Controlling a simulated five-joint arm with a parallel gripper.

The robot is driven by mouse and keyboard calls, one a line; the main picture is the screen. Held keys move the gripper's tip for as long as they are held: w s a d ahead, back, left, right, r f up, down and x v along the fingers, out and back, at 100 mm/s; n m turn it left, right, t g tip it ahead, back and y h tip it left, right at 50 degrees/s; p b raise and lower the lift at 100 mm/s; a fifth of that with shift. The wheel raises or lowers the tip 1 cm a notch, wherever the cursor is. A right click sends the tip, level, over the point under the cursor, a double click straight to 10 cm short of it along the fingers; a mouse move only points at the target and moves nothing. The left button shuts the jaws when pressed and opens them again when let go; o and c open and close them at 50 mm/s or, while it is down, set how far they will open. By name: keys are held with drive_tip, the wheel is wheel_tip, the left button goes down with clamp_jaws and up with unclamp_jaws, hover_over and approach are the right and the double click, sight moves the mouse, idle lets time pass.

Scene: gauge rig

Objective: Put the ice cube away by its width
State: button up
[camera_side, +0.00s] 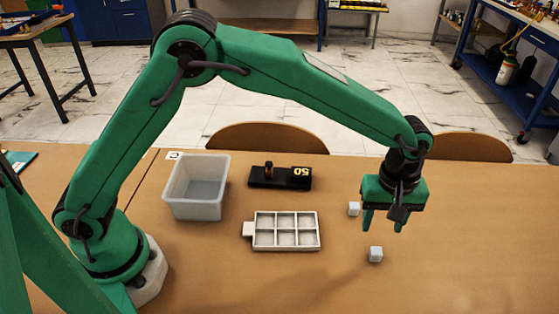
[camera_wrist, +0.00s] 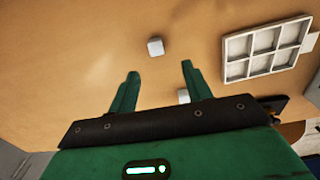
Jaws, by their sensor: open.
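Two small pale cubes lie on the table, and I cannot tell them apart by width. The front cube (camera_side: 375,254) also shows in the wrist view (camera_wrist: 156,46), beyond my fingertips. A black gauge block (camera_side: 280,178) with a post and a gold "50" stands behind the white six-compartment tray (camera_side: 247,229), whose visible compartments look empty.
A translucent white bin (camera_side: 196,209), seemingly empty, stands left of the tray. A small marked card (camera_side: 173,155) lies behind it. Chair backs (camera_side: 268,137) rise beyond the far table edge. The table right of the cubes is clear.

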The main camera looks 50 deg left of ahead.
sight(377, 249)
drive_tip(key=shift+d+f, duration=0.2)
drive_tip(key=shift+f, duration=0.1)
drive_tip(key=shift+w+f, duration=0.15)
drive_tip(key=shift+f, duration=1.8)
drive_tip(key=shift+w+f, duration=0.1)
drive_tip(key=shift+f, duration=1.85)
clamp_jaws()
